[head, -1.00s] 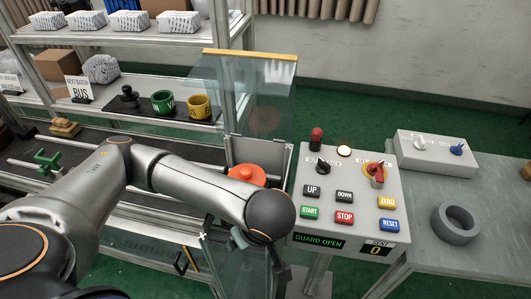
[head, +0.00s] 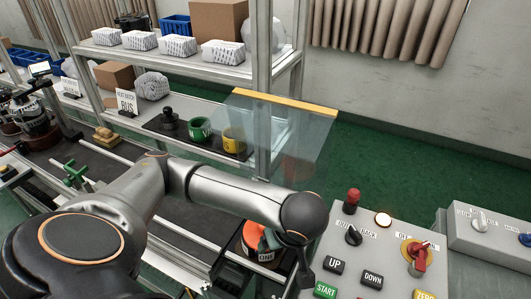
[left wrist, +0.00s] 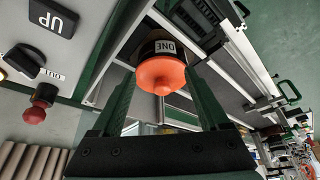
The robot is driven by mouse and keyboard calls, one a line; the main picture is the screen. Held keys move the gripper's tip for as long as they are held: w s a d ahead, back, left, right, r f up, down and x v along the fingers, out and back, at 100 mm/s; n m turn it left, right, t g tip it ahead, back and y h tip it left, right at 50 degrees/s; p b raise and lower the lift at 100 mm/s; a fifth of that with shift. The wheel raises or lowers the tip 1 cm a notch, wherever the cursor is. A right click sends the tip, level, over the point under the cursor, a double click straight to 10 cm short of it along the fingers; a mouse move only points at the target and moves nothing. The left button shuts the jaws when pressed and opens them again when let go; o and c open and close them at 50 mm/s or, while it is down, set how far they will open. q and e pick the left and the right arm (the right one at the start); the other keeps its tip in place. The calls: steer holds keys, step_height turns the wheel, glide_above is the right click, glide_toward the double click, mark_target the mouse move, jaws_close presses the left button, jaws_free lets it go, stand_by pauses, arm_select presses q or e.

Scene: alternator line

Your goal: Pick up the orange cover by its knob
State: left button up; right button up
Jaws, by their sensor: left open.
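The orange cover (head: 251,233) sits on a dark round body with a white ONE label (head: 266,256), partly hidden behind my left gripper and arm in the head view. In the left wrist view the orange cover (left wrist: 160,72) is plain, with its small rounded knob (left wrist: 162,88) pointing toward the camera. My left gripper (head: 269,240) is at the cover. In the wrist view its two dark green fingers (left wrist: 161,80) are apart, one on each side of the cover and knob in the picture. I cannot tell whether they touch it. My right gripper is not in view.
A control panel (head: 352,264) with buttons and a red knob stands just right of the gripper. A clear guard with a yellow top edge (head: 285,98) stands behind. Rails run along the left.

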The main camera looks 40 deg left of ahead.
arm_select(q)
steer(key=b, duration=0.1)
glide_toward(252, 231)
steer(key=w, duration=0.2)
steer(key=w+f, duration=0.1)
steer(key=shift+d+f, duration=0.1)
steer(key=shift+d, duration=0.25)
steer(key=shift+x, duration=2.4)
steer(key=shift+w, duration=0.1)
steer(key=shift+c, duration=0.4)
jaws_close()
